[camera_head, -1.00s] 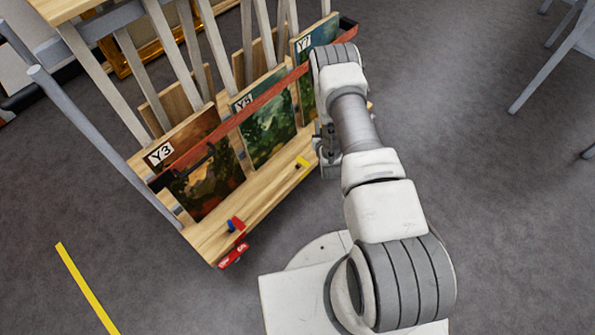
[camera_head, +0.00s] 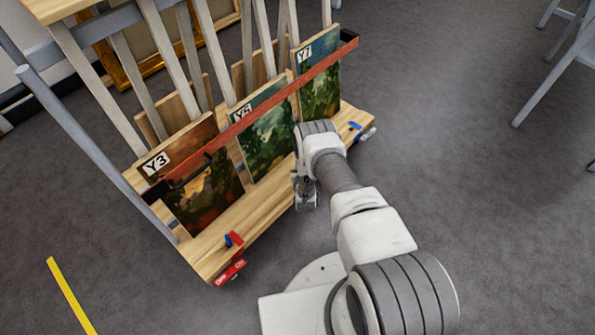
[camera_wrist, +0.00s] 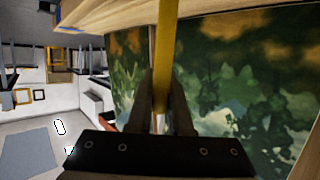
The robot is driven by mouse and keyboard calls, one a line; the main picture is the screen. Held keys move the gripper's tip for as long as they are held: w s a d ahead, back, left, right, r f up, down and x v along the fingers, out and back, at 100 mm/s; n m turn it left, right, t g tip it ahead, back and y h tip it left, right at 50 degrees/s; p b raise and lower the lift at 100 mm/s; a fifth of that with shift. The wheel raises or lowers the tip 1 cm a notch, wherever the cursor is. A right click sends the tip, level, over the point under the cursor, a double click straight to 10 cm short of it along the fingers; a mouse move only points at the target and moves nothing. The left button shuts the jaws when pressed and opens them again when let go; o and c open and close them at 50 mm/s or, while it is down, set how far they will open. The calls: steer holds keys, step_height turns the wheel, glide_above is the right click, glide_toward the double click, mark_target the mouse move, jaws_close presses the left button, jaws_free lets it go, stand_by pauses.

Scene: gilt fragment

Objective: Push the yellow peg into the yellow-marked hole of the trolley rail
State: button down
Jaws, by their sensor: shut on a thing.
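The yellow peg (camera_wrist: 166,55) shows in the wrist view as a long yellow bar between the fingers of my gripper (camera_wrist: 162,100), reaching to the top edge. My gripper is shut on it. In the head view my gripper (camera_head: 306,202) is at the trolley's front edge, below the middle painting, and the peg cannot be made out there. The red trolley rail (camera_head: 245,120) runs slantwise across the front of the paintings. I cannot make out the yellow-marked hole in either view; my arm covers part of the deck edge.
The trolley's wooden deck (camera_head: 262,203) holds upright paintings labelled Y3 (camera_head: 205,190), Y5 (camera_head: 265,142) and Y7 (camera_head: 320,75) between grey posts. Blue pieces sit near its front corners, with a red part (camera_head: 231,272) at the left one. The floor at right is clear up to a chair.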

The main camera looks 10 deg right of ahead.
steer(key=shift+w+a+f, duration=0.45)
steer(key=shift+a, duration=0.1)
steer(key=shift+f+b, duration=1.25)
steer(key=shift+f, duration=0.7)
steer(key=shift+f, duration=0.2)
steer(key=c, duration=0.8)
jaws_free()
steer(key=shift+c, duration=0.2)
steer(key=shift+r, duration=0.25)
